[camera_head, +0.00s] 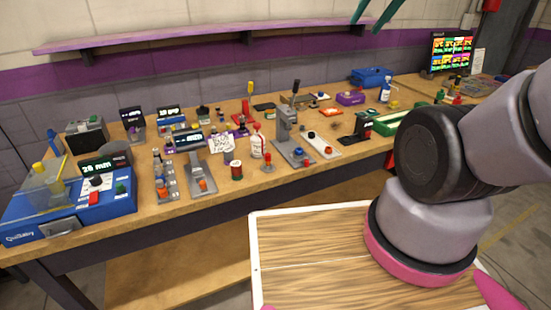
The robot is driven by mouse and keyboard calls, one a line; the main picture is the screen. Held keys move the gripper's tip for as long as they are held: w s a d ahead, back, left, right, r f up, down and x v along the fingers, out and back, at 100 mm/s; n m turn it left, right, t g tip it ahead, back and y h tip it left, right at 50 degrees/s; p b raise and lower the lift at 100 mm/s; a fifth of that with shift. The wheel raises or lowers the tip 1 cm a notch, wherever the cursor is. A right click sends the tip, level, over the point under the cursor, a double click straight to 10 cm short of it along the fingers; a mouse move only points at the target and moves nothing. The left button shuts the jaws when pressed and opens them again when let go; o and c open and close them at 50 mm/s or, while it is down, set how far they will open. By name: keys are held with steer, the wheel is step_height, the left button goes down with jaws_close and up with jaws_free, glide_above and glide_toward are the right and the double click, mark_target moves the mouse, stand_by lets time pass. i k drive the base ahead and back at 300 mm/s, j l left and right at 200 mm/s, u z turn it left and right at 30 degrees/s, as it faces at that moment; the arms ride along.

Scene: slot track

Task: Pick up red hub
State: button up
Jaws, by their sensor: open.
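Several small red pieces lie on the workbench, and I cannot tell for sure which is the red hub. A small red peg-like piece (267,160) stands near the bench's front edge, left of a grey press (287,135). My arm comes in from the right, well apart from these pieces. My gripper is not in view.
The wooden bench (225,185) is crowded with devices, including a blue scale-like unit (110,208) at left. A white bottle (257,142) and a dark red spool (236,170) stand near the front. A wood-topped tray (310,270) lies below, bare.

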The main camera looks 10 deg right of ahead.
mark_target(267, 156)
steer(key=j+z, duration=0.2)
steer(key=j, duration=0.35)
steer(key=k+j+z, duration=0.2)
steer(key=j, duration=0.35)
steer(key=j+z, duration=0.2)
steer(key=j, duration=0.35)
